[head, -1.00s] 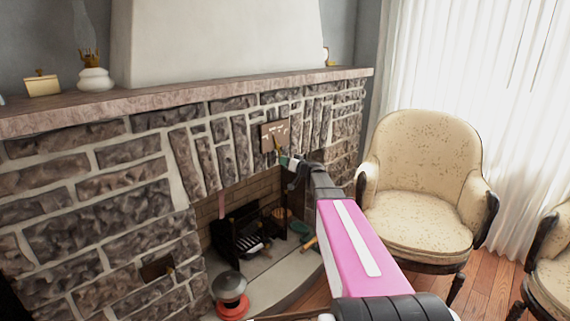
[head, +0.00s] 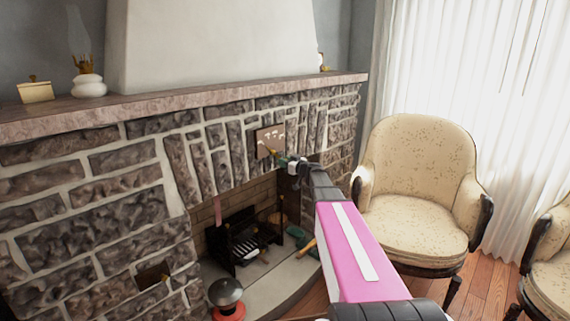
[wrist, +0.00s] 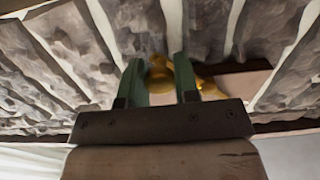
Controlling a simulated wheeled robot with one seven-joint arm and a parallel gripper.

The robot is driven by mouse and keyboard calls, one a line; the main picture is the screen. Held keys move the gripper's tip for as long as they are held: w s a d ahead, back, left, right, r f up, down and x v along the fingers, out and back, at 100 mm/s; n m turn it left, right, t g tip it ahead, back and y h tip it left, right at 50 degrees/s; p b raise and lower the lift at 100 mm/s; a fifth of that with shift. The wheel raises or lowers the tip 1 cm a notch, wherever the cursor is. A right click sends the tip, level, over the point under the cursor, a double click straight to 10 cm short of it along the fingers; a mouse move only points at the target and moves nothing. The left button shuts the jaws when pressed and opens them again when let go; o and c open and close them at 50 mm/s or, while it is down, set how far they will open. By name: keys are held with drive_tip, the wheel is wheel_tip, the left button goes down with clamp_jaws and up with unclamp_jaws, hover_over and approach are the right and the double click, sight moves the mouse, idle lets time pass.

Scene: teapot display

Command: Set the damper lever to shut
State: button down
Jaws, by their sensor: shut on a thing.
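The damper lever (head: 268,151) is a small brass lever on a brown plate (head: 270,138) with white marks, set in the stone fireplace front above the firebox. In the head view it slants down to the right from the plate's lower left. My gripper (head: 281,160) is at the lever's outer end, just below the plate. In the wrist view the green fingers of my gripper (wrist: 160,85) are shut on the brass lever (wrist: 184,72). The plate (wrist: 240,86) lies to the right there. The marks are too small to read.
A stone mantel (head: 180,103) runs above, with an oil lamp (head: 88,84) and a small box (head: 36,91). A grate (head: 240,240) stands in the firebox below. A cream armchair (head: 415,190) stands close to the right of my arm.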

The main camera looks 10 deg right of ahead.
drive_tip(key=c, duration=0.8)
unclamp_jaws()
drive_tip(key=shift+c, duration=0.2)
drive_tip(key=shift+d, duration=0.1)
drive_tip(key=v, duration=1)
drive_tip(key=shift+s+d, duration=0.2)
drive_tip(key=shift+s, duration=0.15)
